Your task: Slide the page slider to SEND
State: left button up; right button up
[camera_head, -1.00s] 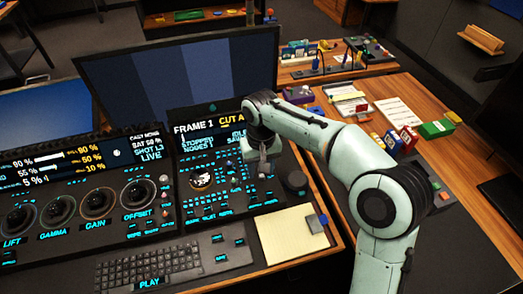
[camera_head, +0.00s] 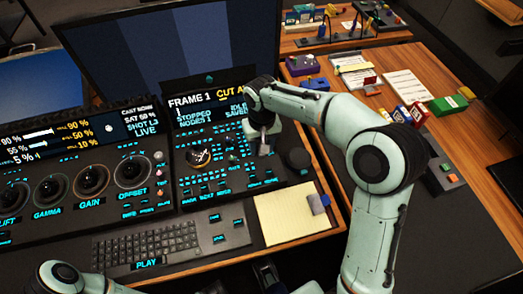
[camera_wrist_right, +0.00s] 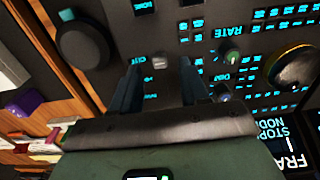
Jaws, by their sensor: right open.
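The control panel (camera_head: 214,205) has a trackball (camera_head: 200,155) in a round ring on its right section; the ring also shows in the right wrist view (camera_wrist_right: 293,68). My right gripper (camera_head: 264,150) points down over the panel, right of the trackball. In the right wrist view its two dark fingers stand apart (camera_wrist_right: 160,72). A small grey cap (camera_wrist_right: 159,61) shows between the fingertips; it may be the page slider, but I cannot read its label or a SEND mark. Contact with it cannot be told. Part of my left arm shows at the bottom left, its gripper out of view.
A large dark knob (camera_head: 298,160) stands right of my right gripper, and it shows in the wrist view (camera_wrist_right: 83,45). A keyboard (camera_head: 150,246) and a yellow notepad (camera_head: 290,216) lie in front. A monitor (camera_head: 180,45) stands behind. Boxes and papers lie on the right desk.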

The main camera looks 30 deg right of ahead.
pick_arm(q)
jog(key=shift+w+f, duration=0.15)
jog(key=shift+f, duration=0.05)
pick_arm(e)
jog(key=shift+f, duration=1.45)
grip_shut()
jog(key=w+p, duration=0.1)
jog(key=w, duration=0.1)
jog(key=w+d+p, duration=0.1)
jog(key=w, duration=0.1)
jog(key=w+p, duration=0.1)
jog(key=w, duration=0.2)
jog(key=shift+d+r, duration=0.1)
jog(key=shift+d, duration=0.25)
jog(key=shift+w+p, duration=0.15)
jog(key=shift+p, duration=0.3)
pick_arm(q)
jog(key=r, duration=0.3)
jog(key=shift+w+d+r+g, duration=0.15)
jog(key=shift+w+d+g, duration=0.1)
jog(key=shift+g, duration=0.05)
